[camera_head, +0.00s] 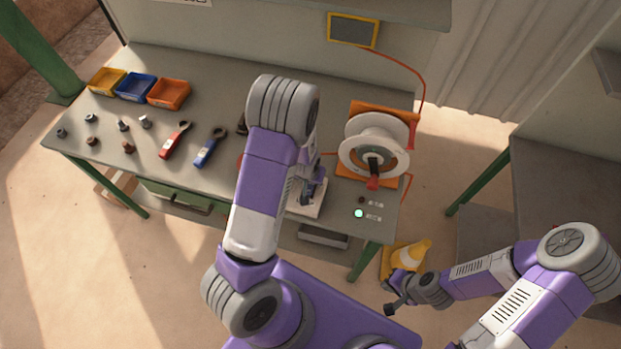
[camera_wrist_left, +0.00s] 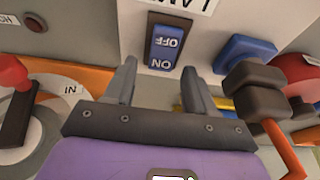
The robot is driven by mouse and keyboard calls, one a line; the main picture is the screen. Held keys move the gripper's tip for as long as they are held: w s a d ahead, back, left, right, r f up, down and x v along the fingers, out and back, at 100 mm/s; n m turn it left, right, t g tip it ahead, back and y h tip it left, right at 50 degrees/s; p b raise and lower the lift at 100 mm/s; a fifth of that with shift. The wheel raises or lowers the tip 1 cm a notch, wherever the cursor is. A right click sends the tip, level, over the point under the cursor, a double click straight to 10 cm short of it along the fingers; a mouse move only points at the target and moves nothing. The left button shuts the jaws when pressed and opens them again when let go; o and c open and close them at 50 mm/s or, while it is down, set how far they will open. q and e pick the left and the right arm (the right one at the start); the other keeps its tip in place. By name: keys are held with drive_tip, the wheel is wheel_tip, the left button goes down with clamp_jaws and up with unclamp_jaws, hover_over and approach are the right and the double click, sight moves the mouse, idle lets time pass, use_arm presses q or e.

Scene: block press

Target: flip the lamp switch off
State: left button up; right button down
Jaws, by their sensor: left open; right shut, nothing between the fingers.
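The lamp switch (camera_wrist_left: 163,47) is a blue rocker in a dark frame, marked OFF and ON upside down in the left wrist view. A partly cut-off label sits above it. I cannot tell which half is pressed in. My left gripper (camera_wrist_left: 159,66) is open and empty, with its fingertips on either side of the switch's lower end; contact is unclear. In the head view, my left gripper (camera_head: 312,188) is over a pale panel (camera_head: 307,209) on the bench, and my arm hides the switch. My right gripper (camera_head: 391,309) is shut and empty, off the bench's front.
A reel (camera_head: 362,143) on an orange stand and a green-lit indicator (camera_head: 359,213) are right of the panel. A blue part (camera_wrist_left: 245,52) and red-and-black handles are near the left gripper. Tools and bins (camera_head: 168,93) lie left.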

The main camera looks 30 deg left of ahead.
sight(309, 189)
use_arm(q)
drive_tip(key=v, duration=0.7)
drive_tip(key=shift+s+r+p, duration=0.1)
drive_tip(key=shift+p, duration=0.3)
use_arm(e)
drive_tip(key=shift+r, duration=0.45)
